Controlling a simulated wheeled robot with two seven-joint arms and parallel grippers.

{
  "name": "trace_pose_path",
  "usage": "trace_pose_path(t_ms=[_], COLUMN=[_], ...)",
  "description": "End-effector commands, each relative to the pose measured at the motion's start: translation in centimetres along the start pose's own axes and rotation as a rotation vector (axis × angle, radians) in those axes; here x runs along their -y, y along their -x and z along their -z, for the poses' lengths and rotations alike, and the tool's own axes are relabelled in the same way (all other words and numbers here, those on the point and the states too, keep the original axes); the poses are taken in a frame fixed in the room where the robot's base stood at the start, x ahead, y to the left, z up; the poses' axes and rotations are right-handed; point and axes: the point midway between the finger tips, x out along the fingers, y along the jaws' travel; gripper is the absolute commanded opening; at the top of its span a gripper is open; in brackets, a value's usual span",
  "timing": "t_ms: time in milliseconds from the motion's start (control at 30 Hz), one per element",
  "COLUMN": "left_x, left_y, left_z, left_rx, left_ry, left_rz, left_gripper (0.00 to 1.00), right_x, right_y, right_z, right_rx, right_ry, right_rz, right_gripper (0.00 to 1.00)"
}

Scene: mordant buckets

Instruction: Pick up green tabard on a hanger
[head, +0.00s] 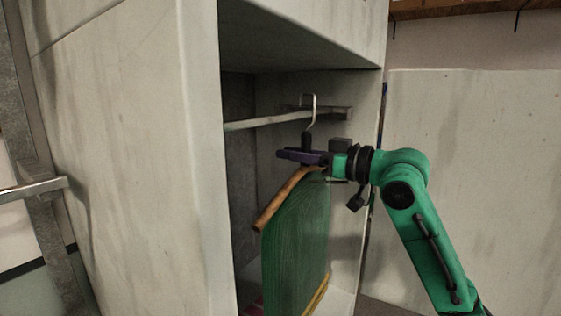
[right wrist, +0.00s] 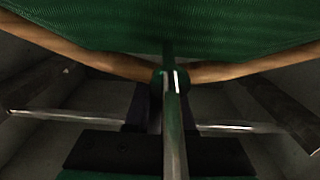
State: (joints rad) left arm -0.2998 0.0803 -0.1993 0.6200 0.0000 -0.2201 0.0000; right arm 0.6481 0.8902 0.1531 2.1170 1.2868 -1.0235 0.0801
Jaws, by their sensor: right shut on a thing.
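The green tabard (head: 297,240) hangs on a wooden hanger (head: 280,200) inside the pale cabinet. The hanger's metal hook (head: 313,100) loops over the rail (head: 270,121). My right gripper (head: 300,156) is shut on the hanger at its neck, just under the hook. In the right wrist view the wooden hanger bar (right wrist: 215,73) spans the picture, with the green tabard (right wrist: 160,28) beyond it and the metal hook stem (right wrist: 174,130) between the dark fingers. The fingers hide part of the neck. My left gripper is not in view.
The cabinet's left side wall (head: 130,150) and its top panel (head: 300,40) stand close around the rail. A pale panel (head: 475,180) stands to the right. A grey metal bar (head: 35,188) sticks out at the far left.

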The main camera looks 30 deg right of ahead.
Motion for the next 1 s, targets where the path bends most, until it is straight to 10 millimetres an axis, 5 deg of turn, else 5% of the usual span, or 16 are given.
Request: trace_pose_path(t_ms=[300, 500, 1000], left_x=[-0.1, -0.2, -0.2], left_y=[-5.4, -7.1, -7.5], left_z=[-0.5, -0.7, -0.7], left_rx=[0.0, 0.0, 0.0], left_ry=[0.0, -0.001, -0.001], left_rz=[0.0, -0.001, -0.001], left_gripper=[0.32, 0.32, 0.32], right_x=[0.0, 0.1, 0.1], right_y=[7.9, 12.1, 13.9], right_z=[-0.8, -0.3, 0.1], right_rx=[-0.005, -0.004, -0.003], right_ry=[0.004, 0.003, 0.002], right_rz=[-0.003, -0.002, 0.0], right_gripper=[0.0, 0.0, 0.0])
